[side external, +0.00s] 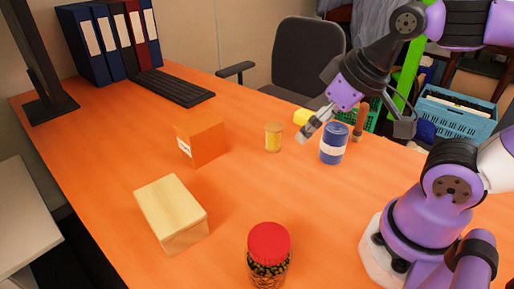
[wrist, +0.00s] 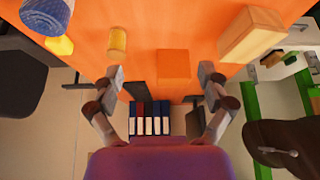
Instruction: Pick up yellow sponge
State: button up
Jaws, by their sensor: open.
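The yellow sponge (side external: 302,117) lies near the table's far edge in the side view, just behind one finger of my gripper and partly hidden. It also shows in the wrist view (wrist: 60,45) at the upper left, partly covered by a blue can (wrist: 47,15). My gripper (wrist: 160,73) is open and empty, with its fingers spread wide. In the side view it hangs above the table's far right part, above and behind the blue can (side external: 333,145). The sponge is off to the side of the fingers in the wrist view.
A yellow can (side external: 273,137) stands left of the blue can. An orange box (side external: 201,138), a wooden block (side external: 170,213) and a red-lidded jar (side external: 268,255) stand on the orange table (side external: 110,150). A keyboard (side external: 172,88) and binders (side external: 108,42) are at the back left.

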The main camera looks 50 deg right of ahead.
jog(key=g, duration=0.1)
send_over(306, 113)
jog(key=s, duration=0.3)
notch_tip(306, 113, down, 7)
jog(key=shift+m, duration=0.4)
jog(key=x, duration=0.4)
jog(key=shift+a+f, duration=0.1)
jog(key=shift+f, duration=0.2)
jog(key=x, duration=0.5)
jog(key=shift+s+f, duration=0.1)
jog(key=shift+f, duration=0.3)
jog(key=c, duration=1.1)
